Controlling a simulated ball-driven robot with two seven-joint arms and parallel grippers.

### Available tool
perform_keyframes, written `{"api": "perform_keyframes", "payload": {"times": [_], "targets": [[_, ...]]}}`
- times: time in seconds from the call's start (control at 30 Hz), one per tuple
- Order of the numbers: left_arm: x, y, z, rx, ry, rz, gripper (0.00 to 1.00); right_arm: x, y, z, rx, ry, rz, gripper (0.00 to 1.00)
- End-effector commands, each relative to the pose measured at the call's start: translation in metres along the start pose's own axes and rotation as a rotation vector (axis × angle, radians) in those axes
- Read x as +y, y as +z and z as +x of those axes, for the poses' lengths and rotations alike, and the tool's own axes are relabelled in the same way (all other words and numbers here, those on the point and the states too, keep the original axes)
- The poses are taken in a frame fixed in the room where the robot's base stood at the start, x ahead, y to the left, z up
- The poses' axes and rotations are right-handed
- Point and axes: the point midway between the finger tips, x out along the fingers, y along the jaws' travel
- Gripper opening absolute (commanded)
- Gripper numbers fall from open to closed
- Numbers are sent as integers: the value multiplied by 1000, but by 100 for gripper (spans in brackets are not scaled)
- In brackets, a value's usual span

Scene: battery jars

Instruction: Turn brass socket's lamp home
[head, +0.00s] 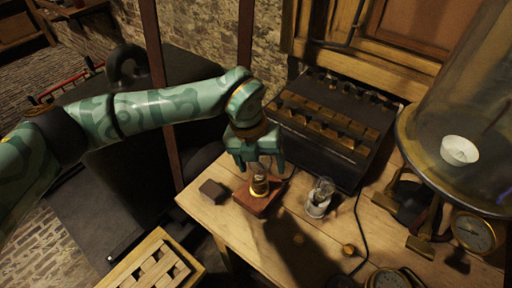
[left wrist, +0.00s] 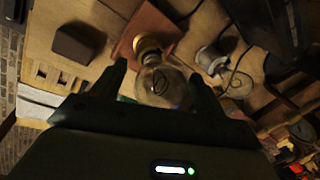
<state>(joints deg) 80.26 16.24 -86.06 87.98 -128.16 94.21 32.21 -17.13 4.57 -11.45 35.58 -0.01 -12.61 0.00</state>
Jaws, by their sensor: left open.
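The brass socket (head: 258,192) sits on a red-brown wooden base (head: 252,205) near the table's left edge. A clear glass lamp (left wrist: 162,86) stands in the brass socket (left wrist: 150,46); how far it is seated I cannot tell. My left gripper (head: 260,168) points down over the lamp. In the left wrist view its fingers (left wrist: 160,80) are open, one on each side of the bulb, with gaps visible. In the head view the gripper hides part of the bulb. My right gripper is in neither view.
A second lamp in a pale socket (head: 318,205) stands to the right. A small dark block (head: 212,191) lies to the left. A black rack with brass plates (head: 330,130) stands behind. A glass bell jar (head: 460,100) and gauge (head: 473,233) are at right.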

Motion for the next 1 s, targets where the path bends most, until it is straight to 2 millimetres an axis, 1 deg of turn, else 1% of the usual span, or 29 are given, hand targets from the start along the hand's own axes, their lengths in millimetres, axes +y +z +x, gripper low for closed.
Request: {"api": "perform_keyframes", "payload": {"times": [0.03,0.13,0.4,0.43,0.47,0.5,0.57,0.6,0.7,0.77,1.0], "targets": [[0,0,6,1,-1,0,73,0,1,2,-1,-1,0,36],[0,0,10,-1,-1,1,73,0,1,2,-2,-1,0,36],[0,0,11,-1,0,1,73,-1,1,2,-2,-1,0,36],[0,0,11,-1,0,1,67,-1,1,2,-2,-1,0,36],[0,0,11,-1,0,1,59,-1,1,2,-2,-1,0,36],[0,0,11,-1,0,1,48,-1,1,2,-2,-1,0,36],[0,0,10,-1,0,0,31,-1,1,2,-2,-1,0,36],[0,0,10,-1,0,0,20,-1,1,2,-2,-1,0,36],[0,0,10,0,0,5,20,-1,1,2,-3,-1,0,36],[0,1,11,6,0,38,20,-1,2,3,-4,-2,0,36],[1,0,13,88,-2,433,20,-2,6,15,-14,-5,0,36]]}}
